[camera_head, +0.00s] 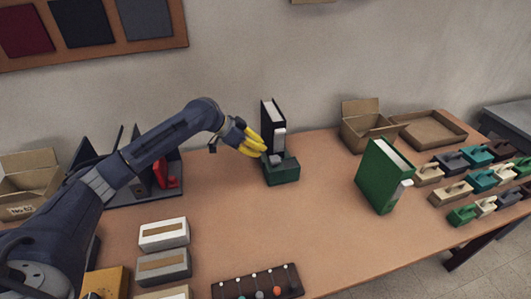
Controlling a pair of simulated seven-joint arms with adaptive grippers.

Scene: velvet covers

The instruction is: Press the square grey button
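A dark green box (281,173) stands near the back middle of the table. A small grey part (276,160), which looks like the square grey button, sits on its top. A black book-like block (267,118) with a pale label stands upright directly behind it. My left gripper (262,148), with yellow fingers, is just up and left of the grey part, with its tips close to the block and the box. I cannot tell whether the tips touch anything. The fingers are bunched in this view, so their opening is unclear. My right gripper is not in view.
A green book-like block (379,176) stands to the right. Open cardboard boxes (364,128) are at the back right, with rows of small coloured blocks nearby. A black rack with a red piece (163,174) is behind my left arm. The table between is clear.

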